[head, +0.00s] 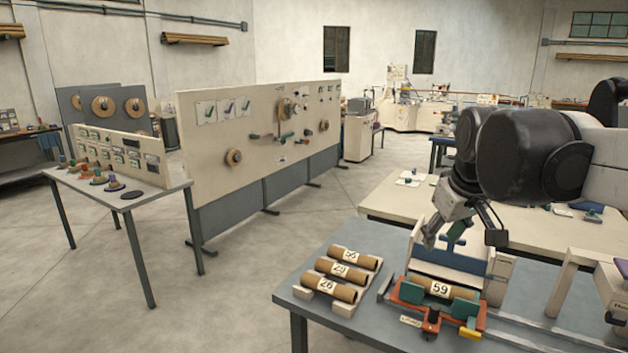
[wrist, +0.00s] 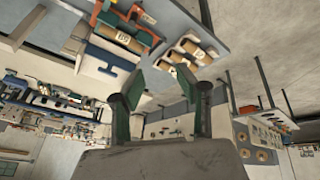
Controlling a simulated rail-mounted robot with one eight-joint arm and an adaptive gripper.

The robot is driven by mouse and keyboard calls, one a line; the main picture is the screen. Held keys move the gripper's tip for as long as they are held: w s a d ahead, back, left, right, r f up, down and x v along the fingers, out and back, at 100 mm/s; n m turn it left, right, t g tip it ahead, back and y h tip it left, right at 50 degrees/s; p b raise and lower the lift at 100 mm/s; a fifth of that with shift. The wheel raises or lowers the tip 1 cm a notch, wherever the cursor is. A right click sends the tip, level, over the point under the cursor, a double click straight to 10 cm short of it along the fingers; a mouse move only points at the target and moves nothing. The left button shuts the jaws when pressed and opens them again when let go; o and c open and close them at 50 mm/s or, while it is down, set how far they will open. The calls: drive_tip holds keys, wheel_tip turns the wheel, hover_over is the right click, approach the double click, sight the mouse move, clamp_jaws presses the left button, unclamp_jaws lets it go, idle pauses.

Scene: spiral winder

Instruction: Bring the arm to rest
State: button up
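My gripper (head: 460,236) hangs from my dark arm above the back of the winder fixture in the head view. In the wrist view my gripper (wrist: 162,84) shows two green-padded fingers well apart, with nothing held between them. A brown tube labelled 59 (head: 436,287) lies in the red and green cradle (head: 408,291) of the fixture, in front of and below the gripper. The tube also shows in the wrist view (wrist: 122,38), which is turned upside down. The gripper is clear of the tube.
A rack (head: 349,306) with three tubes labelled 56, 29 and 26 stands left of the fixture on the grey table (head: 290,291). A cream workbench (head: 385,208) stands behind. A tall control panel (head: 207,178) and a side table (head: 178,185) stand left, across open floor.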

drive_tip(key=s+a+f+m+t+b, duration=0.2)
drive_tip(key=s+a+f+m, duration=0.15)
drive_tip(key=s+f, duration=1.3)
wheel_tip(320, 180, down, 28)
drive_tip(key=s+b, duration=0.1)
drive_tip(key=b, duration=2.9)
drive_tip(key=shift+a, duration=0.25)
